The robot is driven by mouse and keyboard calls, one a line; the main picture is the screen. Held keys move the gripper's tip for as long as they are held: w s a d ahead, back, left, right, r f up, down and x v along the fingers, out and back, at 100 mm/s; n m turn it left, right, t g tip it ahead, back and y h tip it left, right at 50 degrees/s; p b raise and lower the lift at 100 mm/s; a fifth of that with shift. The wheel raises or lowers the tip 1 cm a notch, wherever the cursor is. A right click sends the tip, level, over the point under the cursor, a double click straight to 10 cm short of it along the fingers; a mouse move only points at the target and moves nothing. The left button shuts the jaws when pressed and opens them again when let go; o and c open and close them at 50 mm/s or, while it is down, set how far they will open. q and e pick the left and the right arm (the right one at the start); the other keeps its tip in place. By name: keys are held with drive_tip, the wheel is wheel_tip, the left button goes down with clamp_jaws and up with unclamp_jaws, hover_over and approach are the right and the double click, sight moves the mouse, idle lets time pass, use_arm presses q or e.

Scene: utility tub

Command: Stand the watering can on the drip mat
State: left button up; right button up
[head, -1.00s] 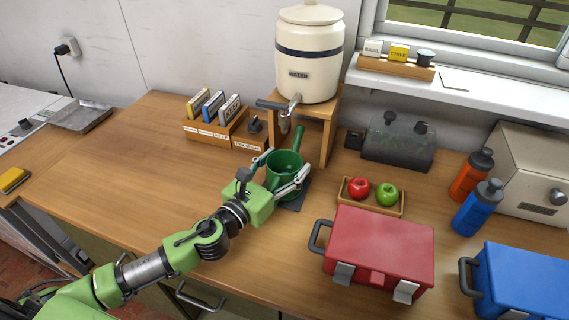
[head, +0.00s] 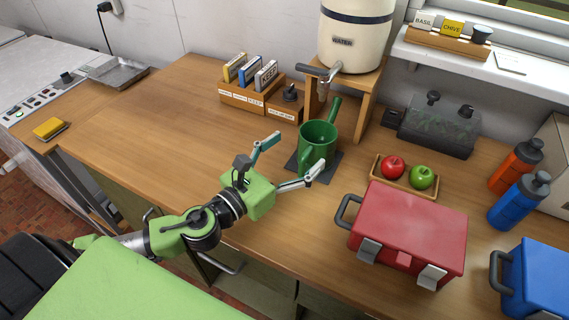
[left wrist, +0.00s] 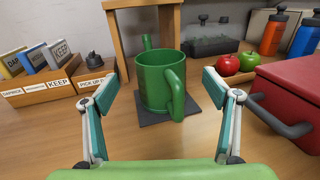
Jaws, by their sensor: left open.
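The green watering can (head: 318,144) stands upright on the dark drip mat (head: 326,172), in front of the wooden stand. In the left wrist view the can (left wrist: 158,84) shows its handle towards me, and the mat (left wrist: 158,121) shows beneath it. My left gripper (head: 291,160) is open and empty, pulled back from the can on its near left side. In the left wrist view its two fingers (left wrist: 158,88) are spread wide, with a gap of bare table before the can. My right gripper is not in view.
A water crock (head: 352,40) with a tap sits on the wooden stand (head: 368,88) behind the can. A fruit tray (head: 400,183) and a red cool box (head: 412,235) stand to the right. Labelled card boxes (head: 243,98) stand behind left.

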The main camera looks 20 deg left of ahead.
use_arm(q)
drive_tip(key=v, duration=0.2)
drive_tip(key=shift+s+a+f+b, duration=0.1)
drive_tip(key=shift+s+b, duration=0.3)
drive_tip(key=shift+s+a, duration=0.1)
drive_tip(key=shift+s, duration=0.25)
